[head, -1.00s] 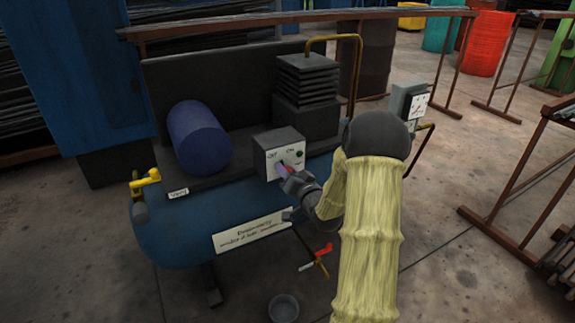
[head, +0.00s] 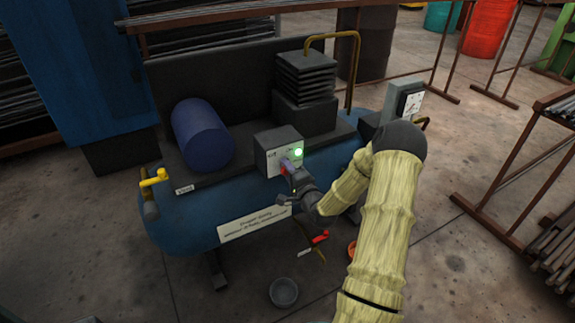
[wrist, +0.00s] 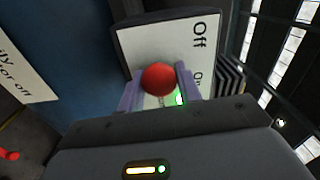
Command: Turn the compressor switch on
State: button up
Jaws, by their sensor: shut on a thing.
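The compressor has a blue tank (head: 185,215) with a grey switch box (head: 278,148) on its front. A green lamp (head: 298,152) on the box glows. In the wrist view, the white switch panel (wrist: 150,40) carries the word Off, and green light (wrist: 180,99) shows beside the knob. My gripper (head: 290,166) is at the front of the box, its purple fingers on either side of a red switch knob (wrist: 158,79). It is shut on the knob. The lever behind the knob is mostly hidden.
A yellow valve handle (head: 155,177) is at the tank's left end. A red-handled valve (head: 320,237) hangs below the tank front, above a grey bucket (head: 284,292) on the floor. A gauge box (head: 405,101) stands at the right.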

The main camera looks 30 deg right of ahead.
jog(key=shift+m, duration=0.5)
jog(key=shift+f, duration=0.1)
jog(key=o, duration=0.9)
jog(key=s, duration=0.5)
jog(key=s+p, duration=0.1)
jog(key=s, duration=0.5)
jog(key=s+p, duration=0.1)
jog(key=s, duration=0.5)
jog(key=shift+s+d, duration=0.25)
jog(key=shift+d, duration=0.05)
jog(key=shift+w, duration=0.1)
